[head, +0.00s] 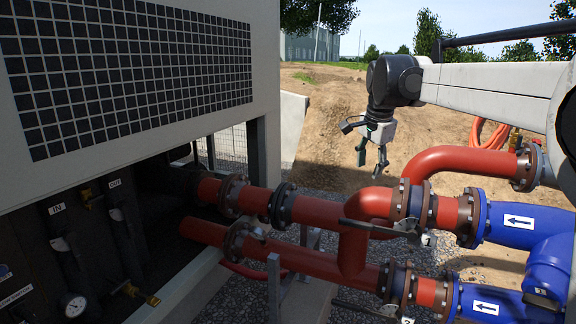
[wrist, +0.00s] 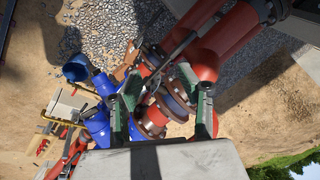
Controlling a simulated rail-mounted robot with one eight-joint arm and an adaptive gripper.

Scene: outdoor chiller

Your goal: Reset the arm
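My gripper (head: 372,158) hangs from the end of my arm, fingers pointing down, above and behind the red pipes (head: 352,248). In the wrist view my gripper (wrist: 161,108) shows two green-edged fingers spread apart with nothing held between them. Through the gap I see a red pipe flange (wrist: 152,122) below, with air between it and the fingers as far as I can tell. A black valve lever (head: 368,229) at the tag marked 1 lies across the upper red pipe, apart from my gripper.
The chiller cabinet (head: 262,75) with its black grille stands at left. Blue pipes (head: 525,225) with white arrow labels run at right. A pressure gauge (head: 74,305) sits low left. Dirt ground (head: 330,110) and gravel lie behind the pipes. The space around my gripper looks clear.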

